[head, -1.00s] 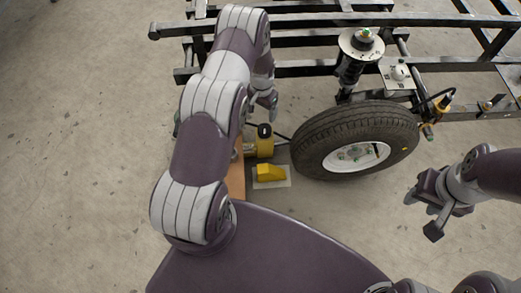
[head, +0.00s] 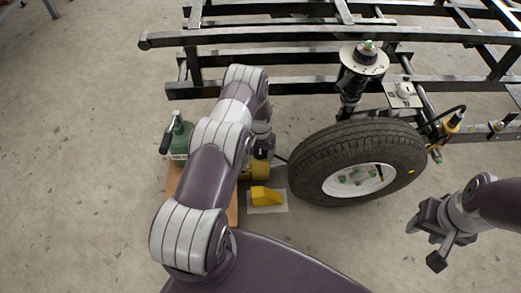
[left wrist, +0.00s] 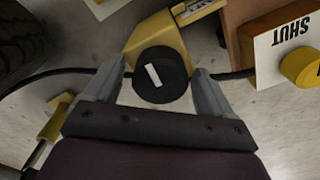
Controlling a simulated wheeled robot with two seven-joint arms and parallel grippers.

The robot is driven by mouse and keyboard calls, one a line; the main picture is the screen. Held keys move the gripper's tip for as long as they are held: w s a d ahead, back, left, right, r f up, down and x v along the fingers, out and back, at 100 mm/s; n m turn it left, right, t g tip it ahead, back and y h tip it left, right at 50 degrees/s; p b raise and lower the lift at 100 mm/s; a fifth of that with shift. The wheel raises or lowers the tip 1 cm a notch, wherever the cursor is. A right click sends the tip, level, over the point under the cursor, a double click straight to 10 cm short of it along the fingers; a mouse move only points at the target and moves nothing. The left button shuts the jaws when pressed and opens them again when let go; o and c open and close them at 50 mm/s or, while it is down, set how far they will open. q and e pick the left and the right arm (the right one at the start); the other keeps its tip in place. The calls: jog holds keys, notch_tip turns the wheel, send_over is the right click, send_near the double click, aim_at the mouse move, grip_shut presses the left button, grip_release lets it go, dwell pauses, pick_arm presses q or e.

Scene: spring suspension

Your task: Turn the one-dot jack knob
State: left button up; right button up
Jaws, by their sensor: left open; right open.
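A round black knob (left wrist: 153,92) with a white bar mark on its face sits on a yellow body (left wrist: 160,35) in the left wrist view. I cannot make out a dot on it. My left gripper (left wrist: 160,72) is open, with one finger on each side of the knob; whether they touch it I cannot tell. In the head view my left gripper (head: 263,147) is over the yellow jack body (head: 259,171), and my arm hides part of it. My right gripper (head: 424,244) is open and empty at the right, away from the jack.
A yellow wedge (head: 265,197) lies on a pale mat beside the wheel (head: 330,150). A green bottle-like unit (head: 180,138) stands on an orange board (head: 174,184). A "SHUT" plate (left wrist: 285,40) and yellow knob (left wrist: 302,68) are close to the right finger. A black frame spans the back.

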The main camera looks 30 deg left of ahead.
pick_arm(q)
jog(key=c, duration=1)
jog(key=shift+c, duration=0.2)
